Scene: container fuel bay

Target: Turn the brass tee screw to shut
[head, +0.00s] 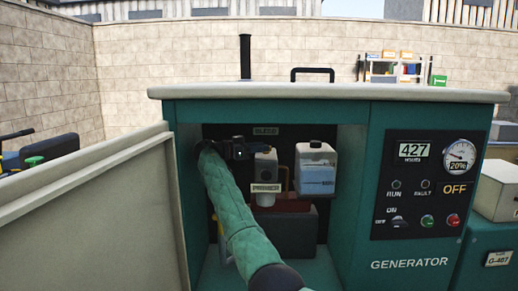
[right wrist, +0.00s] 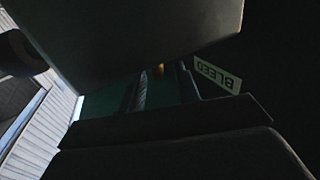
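The green generator (head: 355,200) stands in the middle of the head view with its compartment open. My right arm reaches into it, and my right gripper (head: 243,150) is just left of and below the BLEED label (head: 265,132). The label also shows in the right wrist view (right wrist: 217,75). A small brass-coloured bit (right wrist: 160,71), possibly part of the tee screw, shows there between large dark shapes. The rest of the screw is hidden, and I cannot make it out in the head view. Whether the fingers grip it cannot be told. My left gripper is out of view.
A white filter with a PRIMER label (head: 266,188) and a translucent bottle (head: 316,170) stand right of my forearm. The open door panel (head: 90,220) fills the lower left. The control panel (head: 430,185) reads OFF. The generator's pale top (head: 330,92) overhangs the compartment.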

